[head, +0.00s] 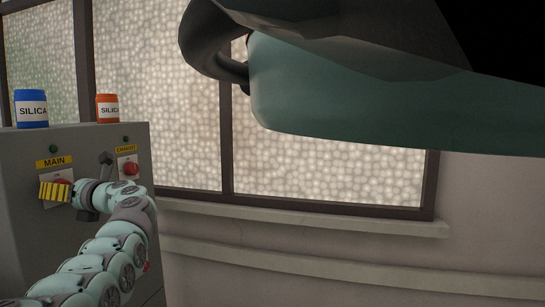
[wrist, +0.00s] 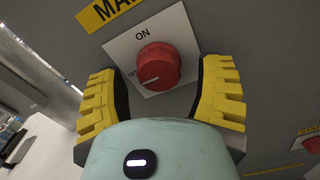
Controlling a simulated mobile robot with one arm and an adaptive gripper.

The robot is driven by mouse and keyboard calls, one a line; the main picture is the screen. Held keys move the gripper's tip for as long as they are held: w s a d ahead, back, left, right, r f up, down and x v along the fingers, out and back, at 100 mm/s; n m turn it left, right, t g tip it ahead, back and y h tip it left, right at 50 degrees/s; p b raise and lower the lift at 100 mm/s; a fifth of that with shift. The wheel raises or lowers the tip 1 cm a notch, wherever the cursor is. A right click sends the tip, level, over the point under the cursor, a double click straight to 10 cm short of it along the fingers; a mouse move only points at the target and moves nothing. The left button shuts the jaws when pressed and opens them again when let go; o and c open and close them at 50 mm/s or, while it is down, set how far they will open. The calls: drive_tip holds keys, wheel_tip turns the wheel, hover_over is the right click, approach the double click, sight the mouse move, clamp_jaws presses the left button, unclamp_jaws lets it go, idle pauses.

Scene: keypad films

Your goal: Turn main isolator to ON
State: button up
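The main isolator is a red round knob (wrist: 158,66) on a white square plate (wrist: 121,52) marked ON at the top and OFF at the left, under a yellow MAIN label (wrist: 103,12). A small pale mark on the knob's face sits low and left of centre, towards the OFF side. My gripper (wrist: 161,70) is open, with one yellow ribbed finger on each side of the knob and a gap to both. In the head view my gripper (head: 54,191) is at the MAIN plate and hides most of the knob.
The grey cabinet (head: 25,165) also has an EXHAUST red knob (head: 131,168) to the right, with a dark lever (head: 106,160) between. Blue (head: 31,110) and orange (head: 107,108) SILICA jars stand on top. A window (head: 160,90) is behind; free wall is at the right.

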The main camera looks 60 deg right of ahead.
drive_tip(key=c, duration=1.1)
drive_tip(key=m, duration=0.3)
drive_tip(key=shift+a, duration=0.15)
drive_tip(key=m+p, duration=0.1)
drive_tip(key=m, duration=0.4)
drive_tip(key=shift+a+r, duration=0.1)
drive_tip(key=m+p, duration=0.1)
drive_tip(key=m, duration=0.2)
drive_tip(key=m+p, duration=0.2)
drive_tip(key=shift+r+m, duration=0.2)
drive_tip(key=shift+m, duration=0.2)
drive_tip(key=shift+m+p, duration=1.3)
drive_tip(key=shift+m, duration=0.8)
drive_tip(key=shift+a, duration=0.1)
